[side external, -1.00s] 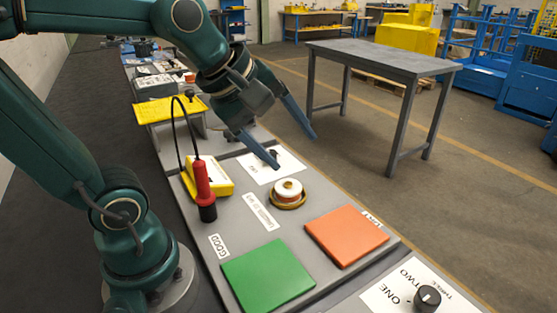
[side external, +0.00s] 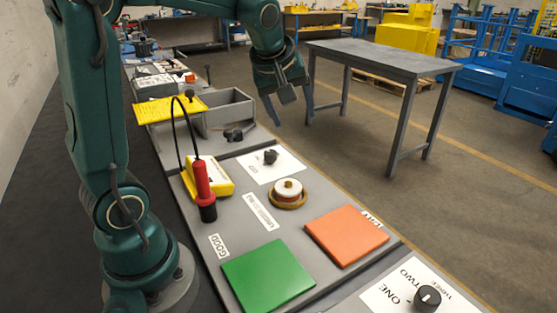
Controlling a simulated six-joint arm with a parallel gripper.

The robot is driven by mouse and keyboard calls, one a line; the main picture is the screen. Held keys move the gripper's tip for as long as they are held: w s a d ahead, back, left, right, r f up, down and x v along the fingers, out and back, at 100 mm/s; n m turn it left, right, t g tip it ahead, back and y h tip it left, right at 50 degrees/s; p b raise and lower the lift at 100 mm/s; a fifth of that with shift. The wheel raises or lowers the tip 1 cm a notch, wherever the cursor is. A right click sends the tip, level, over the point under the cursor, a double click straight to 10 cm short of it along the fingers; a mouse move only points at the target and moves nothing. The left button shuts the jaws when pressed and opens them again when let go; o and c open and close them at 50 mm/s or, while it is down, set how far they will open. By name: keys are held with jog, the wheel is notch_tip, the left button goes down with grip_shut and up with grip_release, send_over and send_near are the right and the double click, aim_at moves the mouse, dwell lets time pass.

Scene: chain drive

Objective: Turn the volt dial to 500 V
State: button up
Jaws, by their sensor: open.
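A small black dial (side external: 270,157) sits on a white plate (side external: 262,171) behind the round part; its print is too small to read, so I cannot tell its setting or whether it is the volt dial. A second black knob (side external: 428,298) sits at the front right on a white plate lettered ONE, TWO, THREE. A yellow meter (side external: 218,177) lies on the bench with a red probe (side external: 202,184) standing in front of it. My gripper (side external: 292,118) is open and empty, fingers pointing down, above and behind the black dial and apart from it.
A white and brass round part (side external: 288,192) sits near the dial. A green pad (side external: 268,278) and an orange pad (side external: 346,236) lie in front. A grey open box (side external: 228,112) and a yellow panel (side external: 170,108) stand behind. A grey table (side external: 385,60) stands apart on the floor.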

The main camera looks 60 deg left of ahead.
jog(key=g+y, duration=0.1)
jog(key=g, duration=0.1)
send_near(270, 153)
jog(key=w, duration=0.3)
jog(key=shift+g, duration=0.8)
jog(key=x, duration=0.3)
jog(key=s+x, duration=0.1)
jog(key=x, duration=0.3)
jog(key=shift+s+a+f, duration=0.2)
jog(key=shift+f, duration=0.05)
jog(key=shift+w+a+f, duration=0.2)
jog(key=shift+a+f, duration=0.1)
jog(key=shift+f, duration=0.35)
grip_shut()
